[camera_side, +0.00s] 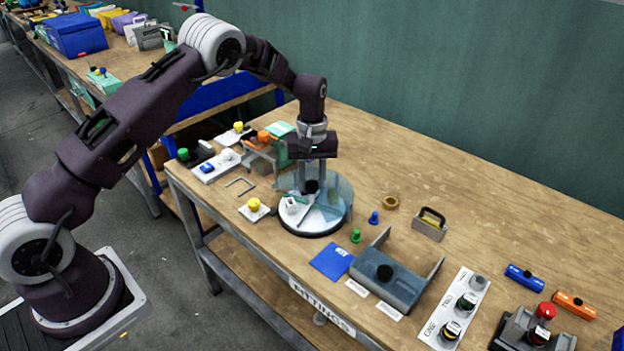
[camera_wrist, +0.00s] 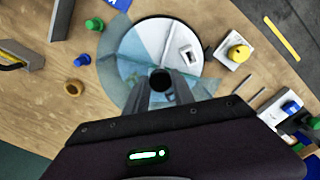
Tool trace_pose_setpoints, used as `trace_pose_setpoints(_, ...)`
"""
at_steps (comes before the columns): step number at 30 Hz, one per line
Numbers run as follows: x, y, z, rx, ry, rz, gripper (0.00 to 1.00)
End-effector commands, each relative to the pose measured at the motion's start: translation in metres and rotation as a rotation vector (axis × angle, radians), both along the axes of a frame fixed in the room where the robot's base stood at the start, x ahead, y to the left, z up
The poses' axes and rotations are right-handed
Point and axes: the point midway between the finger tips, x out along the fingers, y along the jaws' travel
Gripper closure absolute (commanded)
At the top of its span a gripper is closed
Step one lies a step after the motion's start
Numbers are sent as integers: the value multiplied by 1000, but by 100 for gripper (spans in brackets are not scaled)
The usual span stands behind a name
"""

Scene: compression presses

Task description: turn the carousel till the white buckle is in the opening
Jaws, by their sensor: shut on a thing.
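The carousel (camera_side: 312,229) is a round white turntable on a dark base, partly covered by a clear bluish hood (camera_side: 340,190). My gripper (camera_side: 313,181) points straight down and is shut on the black knob at the carousel's centre; the knob (camera_wrist: 160,81) also shows between the fingertips in the wrist view. The white buckle (camera_side: 291,206) lies on the turntable, left of the knob. In the wrist view the buckle (camera_wrist: 189,57) is up and right of the knob, on a sector that looks white and untinted, apparently the hood's opening. The opening's exact edges are hard to make out.
A yellow knob on a white plate (camera_side: 254,208) stands close left of the carousel. A green peg (camera_side: 356,237), a blue peg (camera_side: 374,217) and a brass ring (camera_side: 391,202) lie to its right. A blue booklet (camera_side: 331,262) and a grey press (camera_side: 390,281) are in front.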

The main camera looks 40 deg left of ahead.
Motion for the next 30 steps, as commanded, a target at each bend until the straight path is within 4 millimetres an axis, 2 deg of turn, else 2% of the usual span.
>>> trace_pose_setpoints(18, 1, 0, 1, 0, -3, 299, 100)
trace_pose_setpoints(30, 2, -1, 1, -1, -2, 427, 100)
